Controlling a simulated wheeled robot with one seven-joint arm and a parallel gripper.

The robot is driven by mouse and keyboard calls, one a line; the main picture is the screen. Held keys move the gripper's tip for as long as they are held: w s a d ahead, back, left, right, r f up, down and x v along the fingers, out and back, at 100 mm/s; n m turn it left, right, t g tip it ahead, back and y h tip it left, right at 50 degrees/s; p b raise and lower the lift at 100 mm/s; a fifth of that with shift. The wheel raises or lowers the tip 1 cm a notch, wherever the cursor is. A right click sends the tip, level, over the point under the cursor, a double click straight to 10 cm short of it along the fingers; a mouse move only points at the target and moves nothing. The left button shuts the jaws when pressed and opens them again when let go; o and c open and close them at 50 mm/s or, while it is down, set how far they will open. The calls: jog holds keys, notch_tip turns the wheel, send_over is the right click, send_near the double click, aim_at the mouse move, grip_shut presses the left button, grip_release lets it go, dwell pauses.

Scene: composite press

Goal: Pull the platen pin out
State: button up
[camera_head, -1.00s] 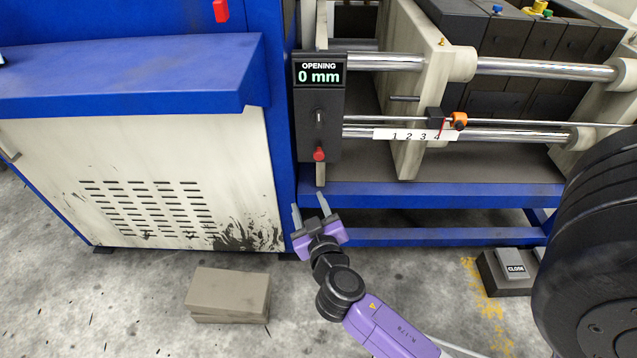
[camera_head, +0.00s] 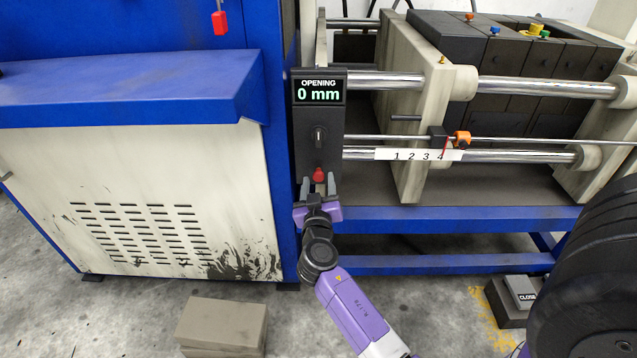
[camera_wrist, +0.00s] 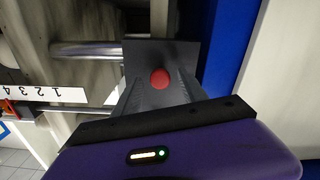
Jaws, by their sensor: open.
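A short dark pin (camera_head: 405,118) sticks out to the left from the pale platen (camera_head: 408,160) in the head view; I take it for the platen pin, but cannot be sure. My gripper (camera_head: 318,183) is well below and left of it, in front of the black control panel (camera_head: 305,150). Its fingers are open and empty, one on each side of the red knob (camera_head: 318,174) low on the panel. In the wrist view the red knob (camera_wrist: 160,78) shows between the fingertips. I cannot tell if they touch it.
The panel's display (camera_head: 319,91) reads OPENING 0 mm, with a small switch (camera_head: 318,136) below. Chrome bars (camera_head: 385,81) and a number scale (camera_head: 418,155) run right of the panel. A blue frame (camera_head: 450,219) lies below. A pedal marked CLOSE (camera_head: 519,291) is on the floor.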

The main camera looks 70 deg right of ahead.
jog(key=shift+w+d, duration=0.1)
jog(key=shift+d, duration=0.1)
jog(key=shift+c, duration=0.4)
grip_shut()
dwell(0.9)
